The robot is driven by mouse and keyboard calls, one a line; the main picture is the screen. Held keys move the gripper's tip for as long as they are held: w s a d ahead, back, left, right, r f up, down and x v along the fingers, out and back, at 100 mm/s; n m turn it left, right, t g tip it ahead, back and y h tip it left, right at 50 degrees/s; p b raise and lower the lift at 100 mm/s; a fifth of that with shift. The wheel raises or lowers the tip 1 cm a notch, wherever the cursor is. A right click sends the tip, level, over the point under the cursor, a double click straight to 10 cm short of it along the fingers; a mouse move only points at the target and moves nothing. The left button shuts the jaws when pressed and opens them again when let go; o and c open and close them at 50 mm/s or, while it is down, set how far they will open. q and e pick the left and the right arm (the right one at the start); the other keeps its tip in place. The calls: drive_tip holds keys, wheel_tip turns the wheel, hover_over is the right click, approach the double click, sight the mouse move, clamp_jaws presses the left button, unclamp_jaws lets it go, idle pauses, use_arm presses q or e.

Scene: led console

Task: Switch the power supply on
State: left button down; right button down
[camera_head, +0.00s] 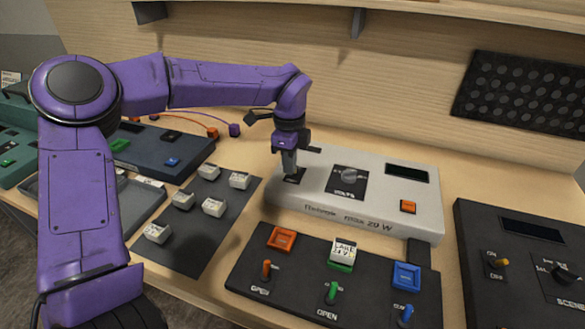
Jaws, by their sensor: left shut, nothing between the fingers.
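The power supply (326,208) is a light grey box in the middle of the bench. It has a grey knob (349,176) on a black plate, a dark display (407,173) and an orange block (408,206) on its top. My left gripper (290,172) is shut and empty, pointing down at a small black plate (296,179) at the left end of the box. The fingers hide most of that plate and any switch on it. I cannot tell whether they touch it. The display looks dark. My right gripper is not in view.
A black console (320,262) with orange, green and blue levers stands in front of the supply. Another black console (520,262) is at the right. A dark mat (187,237) with several white blocks lies at the left. A shelf (420,19) runs above the bench.

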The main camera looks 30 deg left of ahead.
use_arm(q)
drive_tip(key=shift+f+b, duration=0.6)
drive_tip(key=shift+f, duration=0.1)
drive_tip(key=shift+w, duration=0.1)
drive_tip(key=shift+w+a, duration=0.15)
drive_tip(key=shift+w, duration=0.55)
drive_tip(key=shift+w+a+p, duration=0.15)
drive_tip(key=shift+w+p, duration=0.2)
drive_tip(key=shift+w, duration=0.1)
drive_tip(key=shift+s, duration=0.1)
